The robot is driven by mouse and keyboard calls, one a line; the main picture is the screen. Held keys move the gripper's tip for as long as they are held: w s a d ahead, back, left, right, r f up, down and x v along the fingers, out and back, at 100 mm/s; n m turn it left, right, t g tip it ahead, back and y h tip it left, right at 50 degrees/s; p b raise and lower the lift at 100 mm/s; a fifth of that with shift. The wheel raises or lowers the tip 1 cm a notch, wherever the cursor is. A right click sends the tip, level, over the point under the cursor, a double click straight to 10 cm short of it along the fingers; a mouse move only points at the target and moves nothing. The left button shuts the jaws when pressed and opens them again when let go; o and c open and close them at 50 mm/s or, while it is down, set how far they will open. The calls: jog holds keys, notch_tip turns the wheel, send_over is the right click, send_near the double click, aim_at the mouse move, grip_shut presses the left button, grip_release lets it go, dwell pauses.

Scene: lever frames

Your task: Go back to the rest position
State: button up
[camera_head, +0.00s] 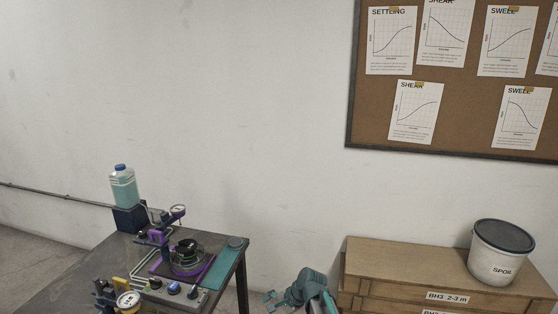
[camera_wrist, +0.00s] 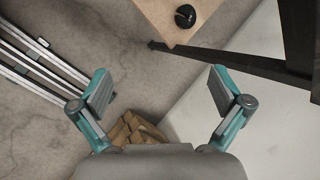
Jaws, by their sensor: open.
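My gripper (camera_head: 271,299) shows low in the head view, in the gap between the dark table and the wooden crates. Its teal fingers are apart with nothing between them. In the wrist view my gripper (camera_wrist: 158,92) is open, with grey pads on both fingers, above bare floor and pale wall. The rest of my arm is mostly cut off by the lower edge of the head view.
A dark table (camera_head: 75,275) with a lever apparatus (camera_head: 188,258) and a bottle (camera_head: 123,187) stands left. Wooden crates (camera_head: 400,262) carry a SPOIL bucket (camera_head: 501,252) at right. Metal rails (camera_wrist: 40,55) lie left in the wrist view. A pinboard (camera_head: 460,105) hangs behind.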

jog(key=s+d+f+n+g+h, duration=0.1)
jog(key=s+d+f+n+h, duration=0.3)
jog(key=s+d, duration=0.55)
jog(key=s+d+f+n+g+h, duration=0.1)
jog(key=s+d+f+n+h, duration=0.1)
jog(key=s+d+f+n, duration=0.6)
jog(key=s+f+g, duration=0.2)
jog(key=s+f, duration=0.3)
jog(key=s, duration=0.5)
jog(key=s+d+f+m+g, duration=0.1)
jog(key=s+f+g, duration=0.1)
jog(key=s+f, duration=0.3)
jog(key=s+f+m+g, duration=0.1)
jog(key=s+f, duration=0.5)
jog(key=s, duration=0.8)
jog(key=shift+s+d+g, duration=0.2)
jog(key=shift+s+g, duration=0.1)
jog(key=shift+g, duration=0.5)
